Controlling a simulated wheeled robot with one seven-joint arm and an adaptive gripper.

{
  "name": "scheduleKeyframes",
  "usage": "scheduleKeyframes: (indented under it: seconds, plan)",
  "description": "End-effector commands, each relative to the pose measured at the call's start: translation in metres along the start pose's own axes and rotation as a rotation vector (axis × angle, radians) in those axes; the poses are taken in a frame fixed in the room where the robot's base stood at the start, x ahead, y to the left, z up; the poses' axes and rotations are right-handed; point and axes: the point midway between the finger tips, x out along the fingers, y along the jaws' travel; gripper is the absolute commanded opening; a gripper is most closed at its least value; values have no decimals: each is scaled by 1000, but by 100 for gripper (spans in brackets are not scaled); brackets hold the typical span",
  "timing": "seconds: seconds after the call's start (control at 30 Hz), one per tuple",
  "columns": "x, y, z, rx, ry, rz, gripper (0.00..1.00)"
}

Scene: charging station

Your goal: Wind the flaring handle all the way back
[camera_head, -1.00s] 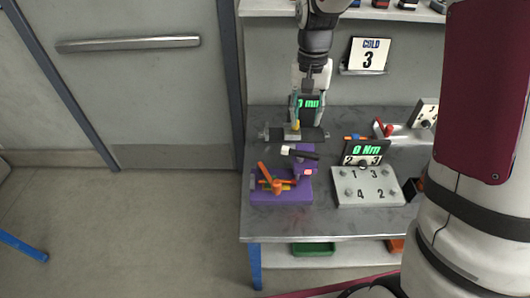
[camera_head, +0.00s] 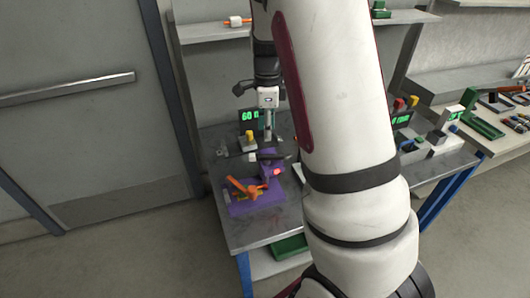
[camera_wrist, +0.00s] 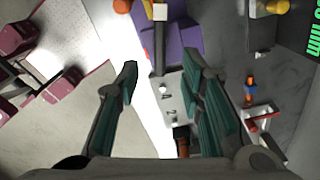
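A purple fixture (camera_head: 240,206) with an orange lever (camera_head: 248,189) stands on the grey bench. A dark bar (camera_head: 270,158) with a white end (camera_head: 252,157) lies by its rear part. Behind it is a grey block (camera_head: 247,146) with a yellow knob (camera_head: 249,135). No label shows which part is the flaring handle. My gripper (camera_head: 268,136) hangs beside the yellow knob, above the dark bar. In the wrist view, the two green-padded fingers (camera_wrist: 157,68) are apart. The dark bar (camera_wrist: 159,40) shows between their tips; contact cannot be told. The purple fixture also shows there (camera_wrist: 183,42).
A green display (camera_head: 250,115) reading 60 stands behind the yellow knob. My white arm covers the bench's right middle. Further displays and yellow and red parts (camera_head: 405,103) stand at the right. A shelf (camera_head: 215,32) runs above. A door fills the left.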

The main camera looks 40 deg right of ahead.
Motion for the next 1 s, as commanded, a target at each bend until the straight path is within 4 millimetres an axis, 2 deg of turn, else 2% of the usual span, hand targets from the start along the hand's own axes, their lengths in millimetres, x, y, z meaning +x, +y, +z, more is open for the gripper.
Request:
scheduleKeyframes:
  seconds: [0.03,0.3,0.5,0.7,0.93,1.0]
  plan:
    - [11,2,-1,1,2,6,35]
    - [62,2,-1,-1,1,4,35]
    - [86,1,0,-2,1,2,35]
    - [95,0,0,-2,0,0,35]
    - [95,0,0,-3,0,0,35]
    - [95,0,0,-3,0,0,19]
